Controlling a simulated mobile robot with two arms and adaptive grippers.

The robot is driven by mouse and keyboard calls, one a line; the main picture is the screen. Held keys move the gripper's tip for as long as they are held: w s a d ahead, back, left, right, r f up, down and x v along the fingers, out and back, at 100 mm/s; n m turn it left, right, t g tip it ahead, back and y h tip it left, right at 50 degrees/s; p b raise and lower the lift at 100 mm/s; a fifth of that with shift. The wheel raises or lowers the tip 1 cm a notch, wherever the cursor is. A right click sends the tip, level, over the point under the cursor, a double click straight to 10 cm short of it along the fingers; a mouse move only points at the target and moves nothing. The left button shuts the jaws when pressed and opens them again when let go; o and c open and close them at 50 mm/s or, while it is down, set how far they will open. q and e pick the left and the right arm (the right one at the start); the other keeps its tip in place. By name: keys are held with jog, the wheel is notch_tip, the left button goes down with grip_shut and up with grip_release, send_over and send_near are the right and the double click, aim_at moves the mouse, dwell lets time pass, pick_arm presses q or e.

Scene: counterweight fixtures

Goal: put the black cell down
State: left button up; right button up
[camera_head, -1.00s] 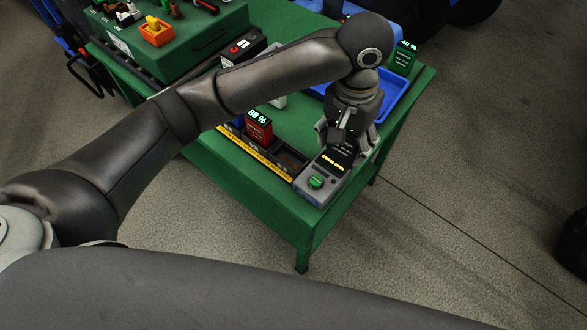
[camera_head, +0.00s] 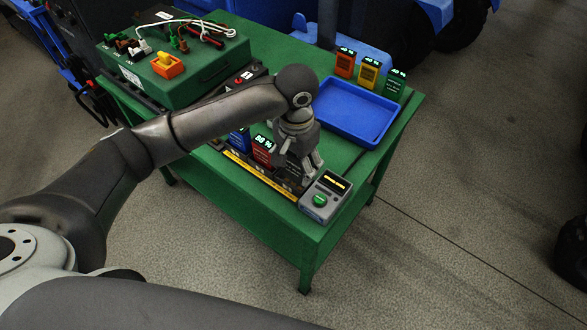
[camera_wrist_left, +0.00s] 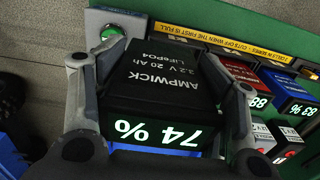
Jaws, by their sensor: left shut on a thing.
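My left gripper (camera_head: 298,160) is shut on the black cell (camera_wrist_left: 160,85), with a finger on each side of it. In the left wrist view the cell's display reads 74 % upside down. In the head view the gripper is over the front end of the cell rack (camera_head: 246,170), beside the red cell (camera_head: 263,151). The fingers mostly hide the black cell there. I cannot tell whether its bottom rests in the rack or hangs just above it. My right gripper is not in view.
A grey tester (camera_head: 325,197) with a green button stands at the rack's right end. A blue cell (camera_head: 240,139) stands beyond the red one. An empty blue tray (camera_head: 333,120) lies behind, with orange, yellow and green cells past it. A green box (camera_head: 195,78) stands at left.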

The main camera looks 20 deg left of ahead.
pick_arm(q)
jog(key=w+f, duration=0.1)
jog(key=w+a+f, duration=0.1)
jog(key=f, duration=0.1)
jog(key=w+f, duration=0.1)
jog(key=f, duration=0.1)
jog(key=shift+w+a+f+p, duration=0.2)
jog(key=shift+w+a+p, duration=0.1)
jog(key=shift+w+a, duration=0.1)
notch_tip(320, 180, down, 2)
jog(key=shift+f+p, duration=0.1)
jog(key=shift+p, duration=0.35)
jog(key=shift+f, duration=0.4)
jog(key=shift+f, duration=0.1)
jog(key=o, duration=1.1)
jog(key=shift+s, duration=0.1)
notch_tip(320, 180, up, 12)
jog(key=shift+r+b, duration=0.1)
jog(key=shift+b, duration=0.5)
